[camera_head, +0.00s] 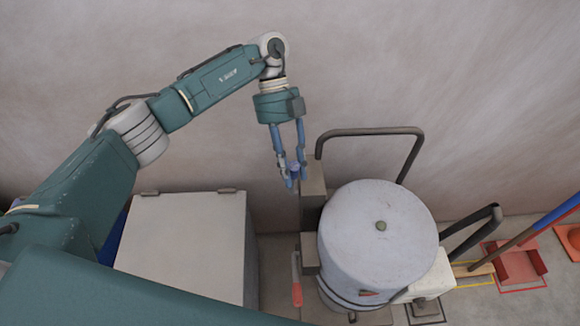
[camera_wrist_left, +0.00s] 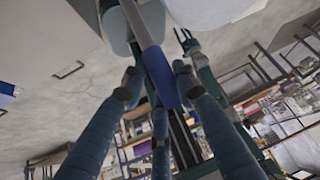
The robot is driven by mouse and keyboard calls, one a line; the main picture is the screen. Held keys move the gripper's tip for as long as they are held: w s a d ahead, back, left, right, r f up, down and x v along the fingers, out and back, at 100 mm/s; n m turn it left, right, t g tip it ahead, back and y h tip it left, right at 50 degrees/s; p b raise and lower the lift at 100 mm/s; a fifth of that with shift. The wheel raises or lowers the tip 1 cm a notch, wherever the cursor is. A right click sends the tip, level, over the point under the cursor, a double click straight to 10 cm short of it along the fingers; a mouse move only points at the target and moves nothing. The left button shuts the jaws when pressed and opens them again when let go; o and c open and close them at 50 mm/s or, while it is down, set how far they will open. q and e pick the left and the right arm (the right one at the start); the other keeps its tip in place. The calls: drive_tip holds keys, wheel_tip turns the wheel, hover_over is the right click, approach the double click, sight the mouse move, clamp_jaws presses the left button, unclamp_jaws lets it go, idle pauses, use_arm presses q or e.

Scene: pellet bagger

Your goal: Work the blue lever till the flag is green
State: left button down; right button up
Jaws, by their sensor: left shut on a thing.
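The blue lever (camera_wrist_left: 160,75) shows in the left wrist view as a blue grip on a grey rod, between the fingers of my left gripper (camera_wrist_left: 158,82). In the head view, my left gripper (camera_head: 291,180) points down and is shut on the lever's blue end, left of the grey drum-shaped machine (camera_head: 378,215). The fingers cover most of the lever there. No green flag shows. A small red piece (camera_head: 297,294) hangs low at the machine's left side; I cannot tell whether it is the flag.
A pale cabinet (camera_head: 180,240) stands left of the machine. A dark bent pipe (camera_head: 370,131) rises behind the drum. A red tray (camera_head: 518,264), an orange object (camera_head: 570,238) and a slanted blue-and-brown pole (camera_head: 556,214) are at the right. The wall is close behind my left arm.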

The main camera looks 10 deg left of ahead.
use_arm(q)
drive_tip(key=c, duration=1.4)
unclamp_jaws()
drive_tip(key=shift+o, duration=0.6)
drive_tip(key=shift+w+r, duration=0.1)
drive_tip(key=v, duration=1.2)
use_arm(e)
drive_tip(key=shift+s+a, duration=0.2)
drive_tip(key=shift+s, duration=0.25)
